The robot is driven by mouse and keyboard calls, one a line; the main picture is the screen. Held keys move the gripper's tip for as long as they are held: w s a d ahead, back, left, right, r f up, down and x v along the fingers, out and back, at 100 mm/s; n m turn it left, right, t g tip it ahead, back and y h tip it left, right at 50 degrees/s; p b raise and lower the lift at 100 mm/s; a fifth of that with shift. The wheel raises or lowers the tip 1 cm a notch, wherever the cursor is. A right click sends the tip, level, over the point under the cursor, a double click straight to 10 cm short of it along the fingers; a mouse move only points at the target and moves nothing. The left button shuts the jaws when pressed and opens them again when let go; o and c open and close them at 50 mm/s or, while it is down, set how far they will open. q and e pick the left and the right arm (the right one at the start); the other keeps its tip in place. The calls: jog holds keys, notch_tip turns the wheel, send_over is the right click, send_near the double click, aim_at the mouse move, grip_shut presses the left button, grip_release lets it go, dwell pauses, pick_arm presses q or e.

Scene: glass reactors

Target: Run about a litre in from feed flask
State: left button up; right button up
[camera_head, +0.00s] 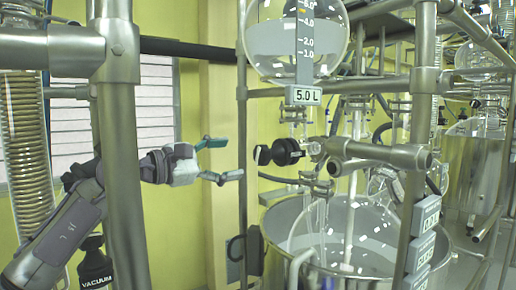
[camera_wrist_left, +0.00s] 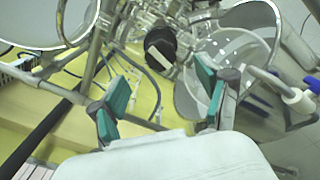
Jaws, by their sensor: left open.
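The feed flask (camera_head: 270,40) is a round glass vessel at the top centre of the head view. It has a grey volume scale and a "5.0 L" tag (camera_head: 303,95); its liquid level is hard to tell. Below it is a black valve knob (camera_head: 284,152) on the glass outlet; a black knob also shows in the left wrist view (camera_wrist_left: 160,46). The glass reactor (camera_head: 345,235) sits below in a steel vessel. My left gripper (camera_head: 222,160) is open and empty, left of the knob and apart from it. Its teal-padded fingers (camera_wrist_left: 160,92) spread below the knob in the wrist view. My right gripper is not in view.
A steel post (camera_head: 121,170) stands in front of my left arm. Another post (camera_head: 424,100) and clamp bars (camera_head: 375,152) stand right of the knob. A thin upright post (camera_head: 242,120) is just right of my left gripper. A second steel vessel (camera_head: 470,160) stands far right.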

aim_at(258, 156)
pick_arm(q)
jog(key=p+x, duration=0.3)
jog(key=x, duration=0.5)
jog(key=shift+w, duration=0.3)
jog(key=shift+w+d+f, duration=0.15)
jog(key=shift+w+d, duration=0.05)
jog(key=shift+d, duration=0.1)
jog(key=shift+w, duration=0.1)
jog(key=c, duration=1.2)
jog(key=shift+o, duration=0.2)
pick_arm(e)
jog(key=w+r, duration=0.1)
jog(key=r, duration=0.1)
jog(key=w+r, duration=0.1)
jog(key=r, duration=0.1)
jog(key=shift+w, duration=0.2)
pick_arm(q)
jog(key=shift+f+n, duration=0.1)
jog(key=shift+n, duration=0.3)
